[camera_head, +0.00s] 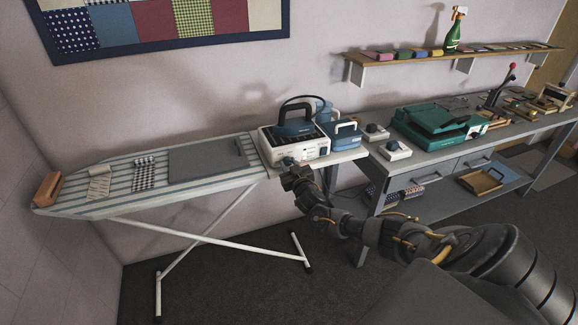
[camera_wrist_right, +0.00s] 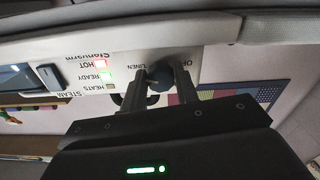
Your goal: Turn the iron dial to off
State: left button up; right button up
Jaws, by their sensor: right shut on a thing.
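The white iron station (camera_head: 300,148) stands at the right end of the ironing board, with a dark blue iron (camera_head: 294,123) resting on top. In the right wrist view the dark dial (camera_wrist_right: 158,78) is on the station's front panel (camera_wrist_right: 135,68), beside the partly hidden words OFF and LINEN. The fingers of my right gripper (camera_wrist_right: 157,85) are closed around the dial. In the head view my right gripper (camera_head: 290,172) is at the station's front lower left. The dial's exact pointing is hard to read. My left gripper is not in view.
The striped ironing board (camera_head: 110,195) extends left. A blue-handled box (camera_head: 343,136) stands right of the station. The grey workbench (camera_head: 430,160) holds a teal machine (camera_head: 437,122).

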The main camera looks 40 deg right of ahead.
jog(key=n, duration=0.5)
jog(key=shift+n+p, duration=0.3)
jog(key=shift+p, duration=0.1)
jog(key=n+p, duration=0.1)
jog(key=n, duration=0.4)
jog(key=shift+r, duration=0.1)
jog(key=n, duration=0.5)
jog(key=shift+d+r+p, duration=0.1)
jog(key=shift+p, duration=0.3)
jog(key=n+p, duration=0.1)
jog(key=n, duration=0.4)
jog(key=n+p, duration=0.1)
jog(key=n, duration=0.4)
jog(key=shift+r+n+p, duration=0.15)
jog(key=shift+n+p, duration=0.2)
jog(key=shift+n, duration=0.05)
jog(key=n+p, duration=0.1)
jog(key=n, duration=0.4)
jog(key=shift+p, duration=0.3)
jog(key=n+p, duration=0.1)
jog(key=n, duration=0.5)
jog(key=shift+a+p, duration=0.2)
jog(key=shift+p, duration=0.15)
jog(key=shift+n+p, duration=0.65)
jog(key=shift+n, duration=1.65)
